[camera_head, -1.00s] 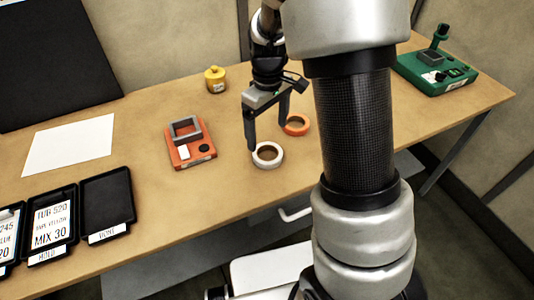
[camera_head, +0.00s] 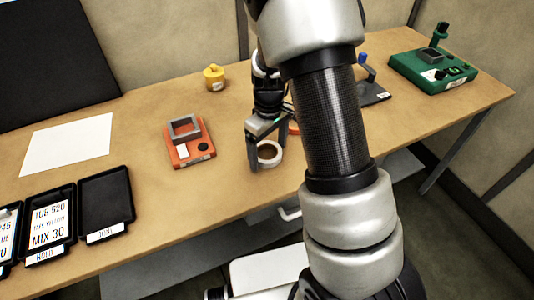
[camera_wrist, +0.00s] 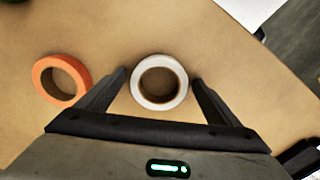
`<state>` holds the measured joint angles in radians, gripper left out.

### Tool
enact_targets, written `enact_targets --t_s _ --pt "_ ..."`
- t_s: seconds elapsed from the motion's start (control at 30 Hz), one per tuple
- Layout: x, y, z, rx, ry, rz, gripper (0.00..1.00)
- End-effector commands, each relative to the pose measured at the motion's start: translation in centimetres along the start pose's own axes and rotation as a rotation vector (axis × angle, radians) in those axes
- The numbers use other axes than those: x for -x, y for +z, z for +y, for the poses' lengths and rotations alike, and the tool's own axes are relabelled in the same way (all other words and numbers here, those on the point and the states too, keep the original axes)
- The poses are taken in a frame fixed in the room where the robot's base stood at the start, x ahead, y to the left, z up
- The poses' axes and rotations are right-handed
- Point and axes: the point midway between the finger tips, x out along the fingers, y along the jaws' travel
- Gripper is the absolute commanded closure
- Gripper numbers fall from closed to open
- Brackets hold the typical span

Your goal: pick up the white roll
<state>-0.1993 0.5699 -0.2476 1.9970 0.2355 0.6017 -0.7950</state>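The white roll (camera_head: 269,154) lies flat on the wooden table, near its front edge. In the wrist view the white roll (camera_wrist: 159,82) sits between the two fingertips of my gripper (camera_wrist: 160,77). The fingers are apart, one on each side of the roll, with a narrow strip of table showing beside it. In the head view my gripper (camera_head: 267,162) points down at the roll, with a finger on either side. I cannot tell exactly how high the fingertips are above the table.
An orange roll (camera_wrist: 61,81) lies left of the white roll in the wrist view; my gripper mostly hides it in the head view. A red device (camera_head: 188,142) stands left of my gripper. A yellow container (camera_head: 214,78) stands behind. Black trays (camera_head: 106,200) lie front left.

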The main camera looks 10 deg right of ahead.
Motion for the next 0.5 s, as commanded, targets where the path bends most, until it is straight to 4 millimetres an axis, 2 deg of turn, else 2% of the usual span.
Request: enact_targets --t_s 0.03,0.2,0.27,0.5 --pt "0.01 0.0 0.0 0.0 0.0 0.0 0.22" --pt "0.03 -0.01 0.01 0.0 0.0 0.0 0.5" --pt "0.03 -0.01 0.01 0.0 0.0 0.0 0.58" --pt "0.26 -0.04 0.02 0.0 0.0 0.001 0.58"
